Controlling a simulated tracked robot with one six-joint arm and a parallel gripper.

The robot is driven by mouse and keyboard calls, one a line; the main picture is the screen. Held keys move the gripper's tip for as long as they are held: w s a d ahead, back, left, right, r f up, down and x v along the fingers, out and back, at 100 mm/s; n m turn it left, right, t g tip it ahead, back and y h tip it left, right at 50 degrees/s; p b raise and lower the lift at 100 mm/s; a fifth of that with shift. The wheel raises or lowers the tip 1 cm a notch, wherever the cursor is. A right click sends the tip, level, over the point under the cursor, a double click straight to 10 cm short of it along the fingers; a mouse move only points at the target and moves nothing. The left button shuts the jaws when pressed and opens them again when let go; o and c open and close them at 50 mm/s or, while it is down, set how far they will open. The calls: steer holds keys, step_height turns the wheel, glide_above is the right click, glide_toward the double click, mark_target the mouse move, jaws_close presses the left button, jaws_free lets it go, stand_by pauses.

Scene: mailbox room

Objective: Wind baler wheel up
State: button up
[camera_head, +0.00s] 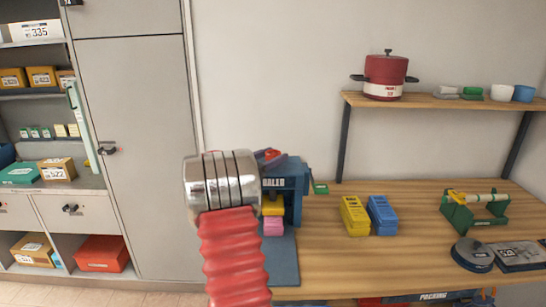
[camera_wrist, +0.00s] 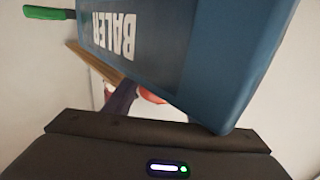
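The blue baler (camera_head: 291,183) stands on the wooden table, partly hidden behind my silver and red arm. A yellow block (camera_head: 272,207) sits above a pink block (camera_head: 273,227) in its opening. A small red part (camera_head: 268,156) shows at the baler's upper left; I cannot tell whether it is the wheel. In the wrist view the baler (camera_wrist: 180,45) fills the upper right, tilted and very close. A reddish rounded part (camera_wrist: 151,96) shows below it, mostly hidden. My gripper's dark body (camera_wrist: 160,140) spans the bottom of the wrist view. Its fingertips and any grip are hidden.
Yellow (camera_head: 355,215) and blue (camera_head: 382,214) blocks stand right of the baler on the table (camera_head: 410,260). A green dispenser (camera_head: 474,210) and a scale (camera_head: 472,254) are farther right. A shelf (camera_head: 440,103) holds a red pot (camera_head: 386,76). Grey cabinets (camera_head: 135,150) stand left.

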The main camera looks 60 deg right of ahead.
steer(key=c, duration=0.7)
steer(key=shift+s+n+t, duration=0.1)
steer(key=shift+n+t, duration=0.3)
steer(key=shift+t, duration=0.2)
steer(key=shift+n+t+h, duration=0.4)
steer(key=shift+n+t, duration=1)
steer(key=shift+t, duration=0.8)
steer(key=shift+n+t, duration=1)
steer(key=shift+t, duration=0.6)
steer(key=shift+n+t+y, duration=0.3)
steer(key=shift+n+t, duration=0.1)
steer(key=shift+t, duration=0.2)
steer(key=o, duration=1.1)
steer(key=shift+c, duration=0.2)
